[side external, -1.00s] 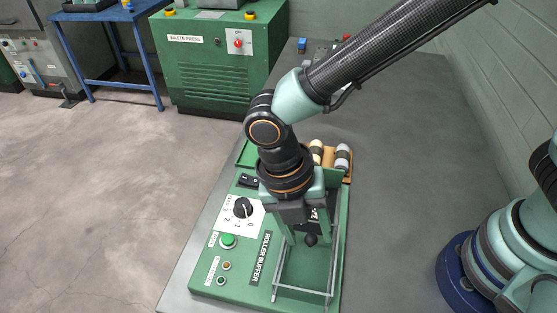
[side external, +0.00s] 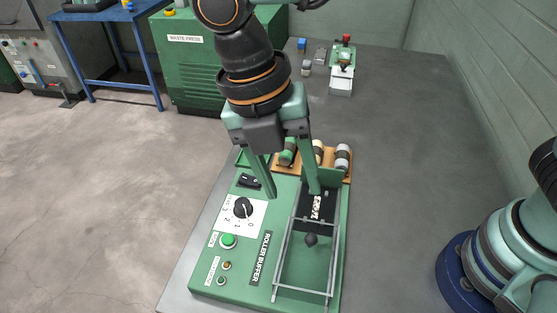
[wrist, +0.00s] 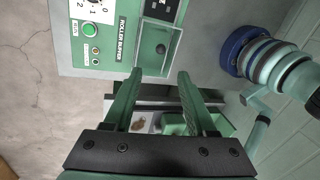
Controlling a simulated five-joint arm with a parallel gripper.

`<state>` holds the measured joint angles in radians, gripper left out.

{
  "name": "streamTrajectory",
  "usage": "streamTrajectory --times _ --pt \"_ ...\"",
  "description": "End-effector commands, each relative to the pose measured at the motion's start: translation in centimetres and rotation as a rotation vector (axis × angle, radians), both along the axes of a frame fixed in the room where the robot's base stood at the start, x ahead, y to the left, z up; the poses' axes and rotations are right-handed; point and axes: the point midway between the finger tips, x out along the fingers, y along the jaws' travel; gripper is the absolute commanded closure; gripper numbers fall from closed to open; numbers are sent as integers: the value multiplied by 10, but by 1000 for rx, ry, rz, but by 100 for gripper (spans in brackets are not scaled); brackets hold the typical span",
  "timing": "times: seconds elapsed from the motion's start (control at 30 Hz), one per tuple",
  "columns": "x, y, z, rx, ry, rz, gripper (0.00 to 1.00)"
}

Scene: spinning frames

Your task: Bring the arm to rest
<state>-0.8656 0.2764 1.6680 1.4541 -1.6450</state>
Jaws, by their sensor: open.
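My gripper (side external: 293,193) is open and empty, its two green fingers apart and pointing down above the green roller buffer machine (side external: 225,270). In the side view the right finger overlaps the back of the wire guard frame (side external: 283,247); I cannot tell whether they touch. A dark knob (side external: 311,240) shows inside the frame. The left finger appears near the white-plated dial (side external: 243,208). In the wrist view my gripper (wrist: 159,75) also shows spread fingers with nothing gripped, and the roller buffer panel (wrist: 107,55) lies beyond the tips.
A wooden rack with several rollers (side external: 318,153) stands behind the machine. A small green-and-white device (side external: 342,70) and small blocks (side external: 303,45) sit farther back on the grey bench (side external: 400,150). The green waste press (side external: 190,65) is at the back left. A wall bounds the right.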

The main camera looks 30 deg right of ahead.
Motion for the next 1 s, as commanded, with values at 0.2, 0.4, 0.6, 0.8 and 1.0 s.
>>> streamTrajectory --times 0.2,0.4,0.6,0.8,1.0 --pt "0 0 0 0 0 0 43" --pt "13 -20 8 22 -53 -165 43" --pt "44 -88 29 100 -214 -735 43" --pt "58 -165 41 204 -361 -1391 43" --pt "55 -233 43 339 -465 -2008 43"
